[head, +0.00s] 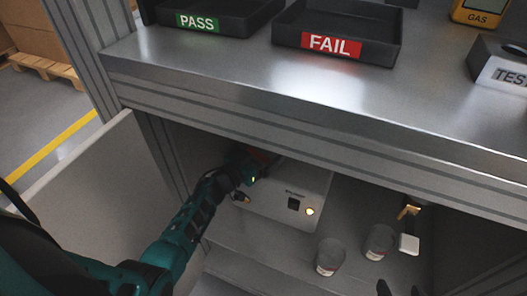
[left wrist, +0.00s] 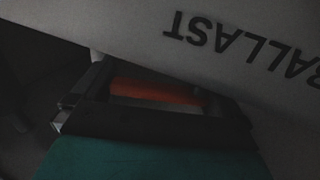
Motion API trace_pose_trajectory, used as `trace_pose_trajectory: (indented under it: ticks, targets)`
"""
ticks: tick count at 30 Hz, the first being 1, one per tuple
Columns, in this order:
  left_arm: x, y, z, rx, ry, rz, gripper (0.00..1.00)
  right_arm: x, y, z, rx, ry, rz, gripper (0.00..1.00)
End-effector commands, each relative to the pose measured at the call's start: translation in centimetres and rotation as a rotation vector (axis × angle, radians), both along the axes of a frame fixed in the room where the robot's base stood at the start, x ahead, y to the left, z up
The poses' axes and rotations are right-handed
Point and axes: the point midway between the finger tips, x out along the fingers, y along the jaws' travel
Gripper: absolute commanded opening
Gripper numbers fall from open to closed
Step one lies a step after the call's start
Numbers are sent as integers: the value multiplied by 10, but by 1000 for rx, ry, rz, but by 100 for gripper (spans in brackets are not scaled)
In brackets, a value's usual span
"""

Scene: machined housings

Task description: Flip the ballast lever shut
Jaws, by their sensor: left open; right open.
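The ballast box (head: 285,195) is a pale grey housing on the shelf under the bench, with a dark socket and a lit round button on its front. Its lettering shows upside down in the left wrist view (left wrist: 235,40). A red-orange part, apparently the lever (left wrist: 155,92), lies between my open left fingers in that view; whether they touch it I cannot tell. In the head view my left gripper (head: 246,168) is at the box's upper left, hiding most of the lever. My right gripper (head: 400,289) shows only as dark tips at the bottom edge, open.
Two small cups (head: 330,257) (head: 379,242) stand on the shelf in front of the box. A brass fitting with a white tag (head: 409,242) is to their right. The bench edge (head: 300,130) overhangs the shelf. A grey panel (head: 90,190) stands at left.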

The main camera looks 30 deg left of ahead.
Motion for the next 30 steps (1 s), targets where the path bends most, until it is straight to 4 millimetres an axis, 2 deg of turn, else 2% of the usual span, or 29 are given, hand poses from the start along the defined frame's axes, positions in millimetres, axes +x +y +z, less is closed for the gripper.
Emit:
trace_pose_trajectory:
  ticks: [4, 23, 30]
  targets:
    - [0, 0, 0, 0, 0, 0, 100, 0, 1, 0, 3, 0, -2, 64]
    - [-1, 0, 0, 0, 0, 0, 40, 0, 1, 0, 2, 1, -2, 64]
    - [-3, 0, 1, 5, -1, -78, 40, 0, 0, 3, 1, 0, 0, 64]
